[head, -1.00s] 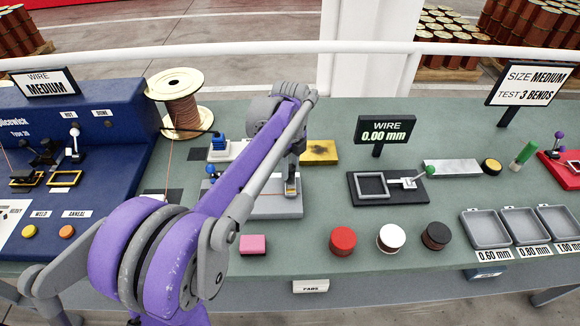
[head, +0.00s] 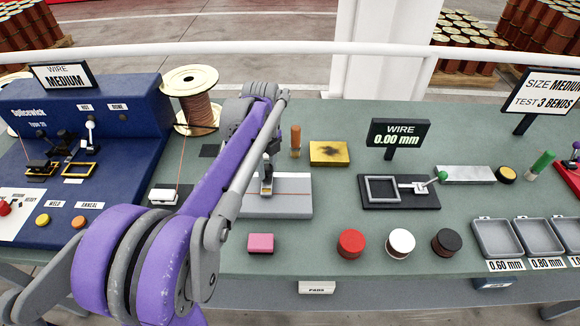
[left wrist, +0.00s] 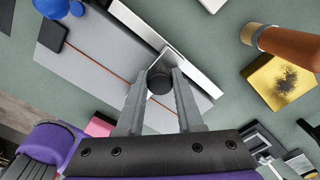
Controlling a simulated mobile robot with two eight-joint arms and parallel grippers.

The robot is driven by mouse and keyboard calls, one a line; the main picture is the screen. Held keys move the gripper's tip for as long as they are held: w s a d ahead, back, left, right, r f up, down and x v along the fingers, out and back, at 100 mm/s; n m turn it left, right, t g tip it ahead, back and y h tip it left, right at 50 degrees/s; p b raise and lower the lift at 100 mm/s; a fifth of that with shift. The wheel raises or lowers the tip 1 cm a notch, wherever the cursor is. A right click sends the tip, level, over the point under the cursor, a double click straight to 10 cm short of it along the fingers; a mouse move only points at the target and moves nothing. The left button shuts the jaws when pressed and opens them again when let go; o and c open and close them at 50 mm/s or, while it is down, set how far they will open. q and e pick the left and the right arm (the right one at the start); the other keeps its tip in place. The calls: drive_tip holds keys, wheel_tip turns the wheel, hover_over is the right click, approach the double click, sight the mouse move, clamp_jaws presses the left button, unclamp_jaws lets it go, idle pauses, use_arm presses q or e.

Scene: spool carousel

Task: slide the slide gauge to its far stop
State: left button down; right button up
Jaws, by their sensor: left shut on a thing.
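The slide gauge appears to be the grey block (head: 285,207) with a pale strip along its top, left of centre on the bench. In the left wrist view a dark round knob (left wrist: 159,84) stands over its grey surface (left wrist: 85,58), beside a pale strip. My left gripper (head: 266,187) reaches down onto the block, left of its right end. In the left wrist view my left gripper's fingers (left wrist: 158,78) are shut around the knob. My arm hides the block's left part in the head view. My right gripper is not in view.
A yellow block (head: 328,153) and an orange post (head: 295,141) stand behind the block. A pink block (head: 261,243) lies in front. A display reading 0.00 mm (head: 399,133) and a black framed device (head: 400,192) stand to the right. A copper spool (head: 194,104) stands behind my arm.

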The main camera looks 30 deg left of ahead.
use_arm(q)
drive_tip(key=s+a, duration=0.1)
drive_tip(key=a, duration=0.1)
drive_tip(key=s+a, duration=0.1)
drive_tip(key=a, duration=0.1)
drive_tip(key=s+a, duration=0.1)
drive_tip(key=a, duration=0.1)
drive_tip(key=shift+s+a, duration=0.15)
drive_tip(key=shift+s, duration=0.25)
drive_tip(key=c, duration=0.5)
unclamp_jaws()
drive_tip(key=shift+c, duration=0.2)
drive_tip(key=shift+r, duration=0.1)
wheel_tip(320, 180, up, 11)
drive_tip(key=shift+p, duration=0.4)
drive_tip(key=shift+f, duration=0.25)
